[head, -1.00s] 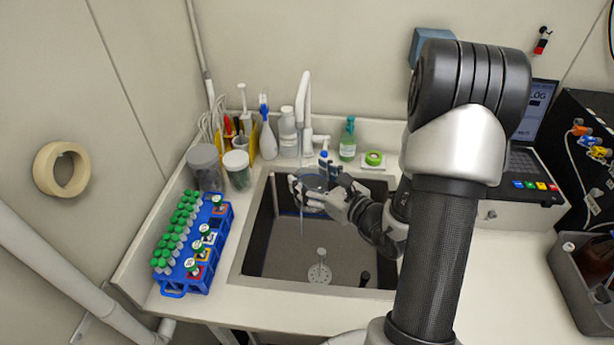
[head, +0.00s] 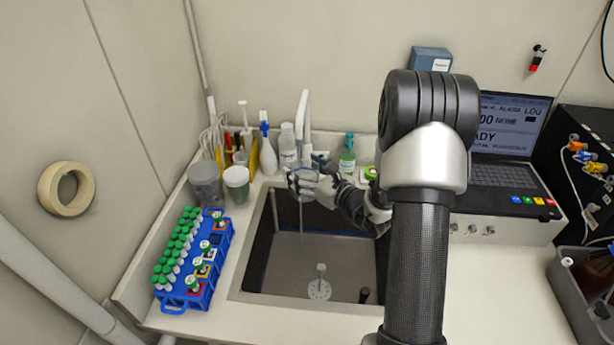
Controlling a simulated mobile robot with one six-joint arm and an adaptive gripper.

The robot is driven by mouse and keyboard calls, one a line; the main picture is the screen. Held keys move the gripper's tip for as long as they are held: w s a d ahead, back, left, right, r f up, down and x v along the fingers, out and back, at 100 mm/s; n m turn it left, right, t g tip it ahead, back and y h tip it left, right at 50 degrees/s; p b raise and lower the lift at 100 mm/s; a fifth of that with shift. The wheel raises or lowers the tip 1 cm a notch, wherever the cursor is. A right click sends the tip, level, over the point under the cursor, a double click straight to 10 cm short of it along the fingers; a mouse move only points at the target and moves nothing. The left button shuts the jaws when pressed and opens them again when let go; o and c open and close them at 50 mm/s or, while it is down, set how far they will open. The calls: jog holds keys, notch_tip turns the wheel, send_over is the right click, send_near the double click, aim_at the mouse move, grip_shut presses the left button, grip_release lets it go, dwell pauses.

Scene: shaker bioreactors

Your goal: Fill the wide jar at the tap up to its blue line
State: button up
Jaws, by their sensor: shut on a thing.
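My gripper (head: 302,182) is over the back part of the sink, close below the tap (head: 303,112). It is shut on the wide jar (head: 299,171), a clear vessel mostly hidden by the fingers; only a little of its bluish rim shows. A thin pale streak, like a water stream, runs down below the gripper into the sink (head: 262,298). The jar's blue line and its water level cannot be made out.
A blue rack (head: 221,243) of green-capped tubes stands left of the sink. A laptop (head: 508,130) is at the right. The sink's front is clear.

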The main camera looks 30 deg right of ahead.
jog(key=w+d+b, duration=0.1)
jog(key=w, duration=0.5)
jog(key=shift+w+d, duration=0.2)
jog(key=shift+d, duration=0.15)
dwell(6.9)
